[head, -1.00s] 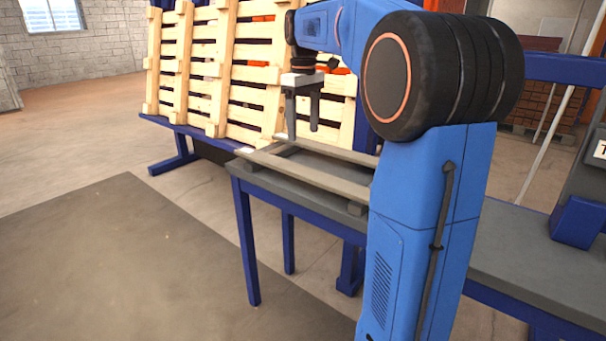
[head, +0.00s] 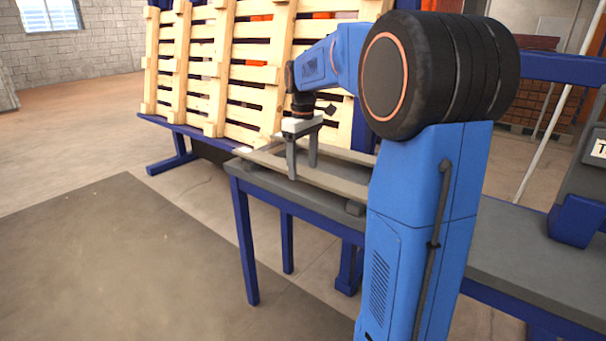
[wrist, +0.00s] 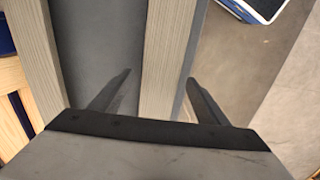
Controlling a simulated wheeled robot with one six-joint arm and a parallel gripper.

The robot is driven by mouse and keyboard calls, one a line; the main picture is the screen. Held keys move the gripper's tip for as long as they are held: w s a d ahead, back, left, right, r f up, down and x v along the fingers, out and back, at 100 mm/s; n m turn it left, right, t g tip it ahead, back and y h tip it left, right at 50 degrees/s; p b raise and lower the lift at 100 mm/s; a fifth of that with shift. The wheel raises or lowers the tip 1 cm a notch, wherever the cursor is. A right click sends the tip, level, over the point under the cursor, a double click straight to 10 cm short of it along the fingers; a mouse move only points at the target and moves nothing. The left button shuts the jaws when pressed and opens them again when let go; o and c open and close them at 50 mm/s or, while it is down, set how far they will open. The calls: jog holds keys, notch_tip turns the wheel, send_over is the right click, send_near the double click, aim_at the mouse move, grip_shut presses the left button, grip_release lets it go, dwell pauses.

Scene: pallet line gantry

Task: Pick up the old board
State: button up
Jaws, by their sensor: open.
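Two weathered grey-brown boards lie side by side on the table. The near board (head: 338,184) runs along the table's front edge, and the far board (head: 350,156) lies behind it. They look alike, so I cannot tell which one the task calls old. My gripper (head: 302,172) is open and pointing down at the near board. In the wrist view, my gripper (wrist: 159,77) has its fingers on either side of the near board (wrist: 168,45), with a gap on each side. The far board (wrist: 38,48) is left of the fingers. Finger contact with the tabletop is unclear.
The table (head: 300,198) has a dark grey top and blue legs. A light wooden pallet (head: 228,75) leans upright on a blue frame behind it. Open floor (head: 120,260) lies to the left. A grey bench (head: 535,262) extends right.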

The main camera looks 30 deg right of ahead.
jog(key=shift+f, duration=0.2)
jog(key=c, duration=1.3)
jog(key=shift+r, duration=0.1)
